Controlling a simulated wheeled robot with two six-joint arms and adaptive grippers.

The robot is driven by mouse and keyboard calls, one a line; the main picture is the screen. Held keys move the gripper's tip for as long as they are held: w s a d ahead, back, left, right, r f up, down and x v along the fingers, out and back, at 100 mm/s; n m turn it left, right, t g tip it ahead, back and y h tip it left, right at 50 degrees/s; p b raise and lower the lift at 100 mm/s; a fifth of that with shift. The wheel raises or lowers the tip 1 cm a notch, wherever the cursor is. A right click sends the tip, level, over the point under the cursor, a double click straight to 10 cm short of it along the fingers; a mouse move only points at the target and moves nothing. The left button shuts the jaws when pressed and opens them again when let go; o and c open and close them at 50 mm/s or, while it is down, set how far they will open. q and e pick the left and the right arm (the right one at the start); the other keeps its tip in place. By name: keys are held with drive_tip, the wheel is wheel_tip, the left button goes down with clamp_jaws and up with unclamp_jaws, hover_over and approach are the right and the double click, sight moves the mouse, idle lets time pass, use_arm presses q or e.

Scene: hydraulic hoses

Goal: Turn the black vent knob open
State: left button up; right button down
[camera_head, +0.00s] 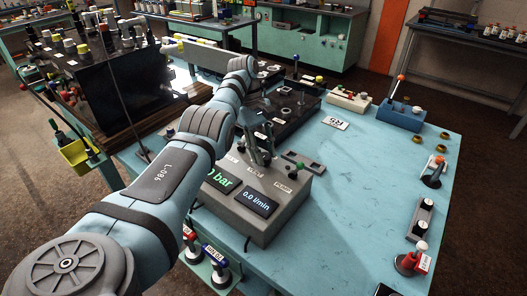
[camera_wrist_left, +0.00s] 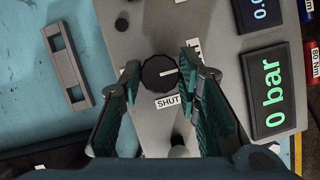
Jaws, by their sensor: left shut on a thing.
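The black vent knob (camera_wrist_left: 161,74) is round with a ribbed rim, on a grey console (camera_head: 272,222). Its white mark points right in the left wrist view. A "SHUT" label (camera_wrist_left: 168,101) sits just below it, and another label at its upper right is partly hidden by a finger. My left gripper (camera_wrist_left: 160,70) has one finger on each side of the knob and is shut on it. In the head view my left gripper (camera_head: 260,150) reaches down to the console top, and the knob is hidden there. My right gripper is not in view.
A blue box with an orange lever (camera_head: 400,112) and several small fittings line the right side. The middle of the blue bench (camera_head: 365,180) is clear.

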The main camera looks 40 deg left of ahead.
use_arm(q)
drive_tip(key=o, duration=1.1)
drive_tip(key=shift+o, duration=0.2)
